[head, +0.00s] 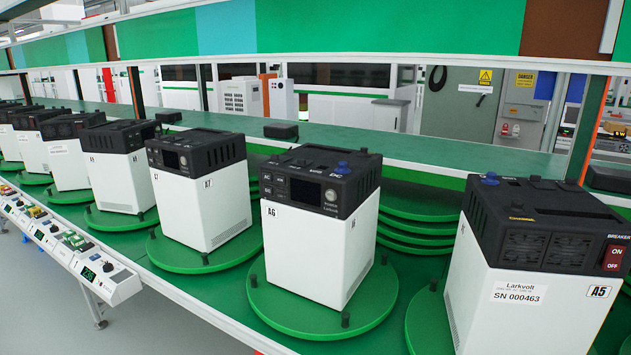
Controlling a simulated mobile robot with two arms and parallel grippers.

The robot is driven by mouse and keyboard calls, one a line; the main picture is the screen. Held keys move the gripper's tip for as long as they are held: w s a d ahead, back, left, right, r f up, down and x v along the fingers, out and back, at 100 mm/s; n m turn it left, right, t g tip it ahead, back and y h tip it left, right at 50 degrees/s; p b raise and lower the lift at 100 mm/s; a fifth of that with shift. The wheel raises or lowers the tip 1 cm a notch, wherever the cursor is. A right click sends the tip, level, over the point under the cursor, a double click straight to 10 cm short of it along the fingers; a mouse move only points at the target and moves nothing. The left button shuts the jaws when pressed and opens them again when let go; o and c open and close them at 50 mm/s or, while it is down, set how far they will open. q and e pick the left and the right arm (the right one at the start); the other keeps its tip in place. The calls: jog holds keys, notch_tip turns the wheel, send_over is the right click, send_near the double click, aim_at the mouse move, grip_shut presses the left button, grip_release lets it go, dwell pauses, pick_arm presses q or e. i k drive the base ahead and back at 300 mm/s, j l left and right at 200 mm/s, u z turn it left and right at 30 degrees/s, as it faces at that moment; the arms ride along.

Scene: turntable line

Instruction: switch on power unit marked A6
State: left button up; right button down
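The power unit marked A6 (306,255) stands upright on a round green turntable (375,300) right of centre. It has a white body and a black top section. Its A6 label is at the upper left of the white front. The black panel facing me carries AC and DC markings, a small dark display (306,192) and a round light button (331,196) at its right end. A blue knob (342,167) sits on top. The sides turned away from me, and any breaker there, are hidden. Neither of my grippers shows.
Unit A5 (470,270) stands close on the right, turned so its red breaker switch (613,258) shows. Unit A7 (205,205) and several similar units run left on turntables. Stacked green discs (415,232) lie behind A6. A shelf edge (400,58) crosses above. Small control boxes (100,275) line the lower left.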

aim_at(330, 195)
jog(key=i+j+z, duration=0.15)
jog(key=j, duration=0.25)
jog(key=i+j+z, duration=0.1)
jog(key=j, duration=0.3)
jog(key=i+j+z, duration=0.15)
jog(key=j, duration=0.3)
jog(key=i+j+z, duration=0.1)
jog(key=j, duration=0.35)
